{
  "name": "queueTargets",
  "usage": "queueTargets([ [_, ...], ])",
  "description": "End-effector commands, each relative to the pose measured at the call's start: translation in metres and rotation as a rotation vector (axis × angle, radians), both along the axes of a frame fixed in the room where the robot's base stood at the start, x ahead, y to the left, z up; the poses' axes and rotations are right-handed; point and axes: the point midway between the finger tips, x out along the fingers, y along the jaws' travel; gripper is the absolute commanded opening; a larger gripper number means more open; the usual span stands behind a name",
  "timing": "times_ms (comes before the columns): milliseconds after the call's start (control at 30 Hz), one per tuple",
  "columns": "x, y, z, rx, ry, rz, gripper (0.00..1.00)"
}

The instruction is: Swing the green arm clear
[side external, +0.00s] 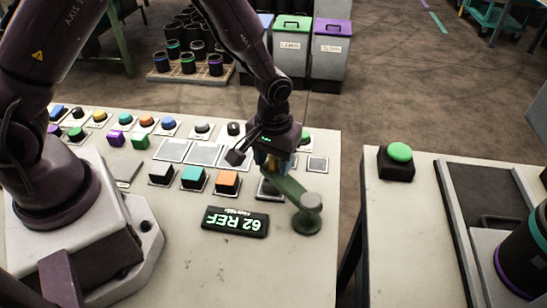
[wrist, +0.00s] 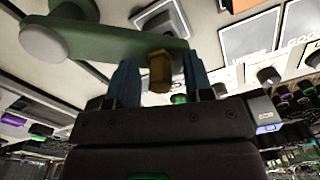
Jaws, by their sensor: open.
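The green arm (side external: 290,190) is a flat bar with a round knob (side external: 311,203) at its near right end, on the pale table. It lies across a square plate (side external: 268,188), partly covering it. In the wrist view the green arm (wrist: 120,42) runs across the upper left, its pale round end (wrist: 44,42) at the left. A brass hex piece (wrist: 160,72) sticks out from its other end. My gripper (side external: 270,163) is over that end. In the wrist view my gripper (wrist: 160,75) is open, blue fingers on either side of the brass piece. Contact is unclear.
A black display (side external: 235,221) and black, teal and orange blocks (side external: 227,181) stand left of the green arm. Flat panels (side external: 205,154) and several buttons lie behind. A second table with a green button (side external: 400,152) stands right, across a gap.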

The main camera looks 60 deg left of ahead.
Motion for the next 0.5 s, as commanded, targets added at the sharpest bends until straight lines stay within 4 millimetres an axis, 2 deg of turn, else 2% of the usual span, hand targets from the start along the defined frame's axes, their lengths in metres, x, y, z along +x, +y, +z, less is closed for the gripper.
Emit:
queueTargets([
  [67,0.0,0.0,0.0002,0.0,0.0,0.0,0.47],
  [100,0.0,0.0,0.0002,0.0,0.0,0.0,0.43],
  [300,0.0,0.0,0.0004,0.0,0.0,0.0,0.0],
  [500,0.0004,0.0,0.0005,0.0,0.0,-0.004,0.0],
])
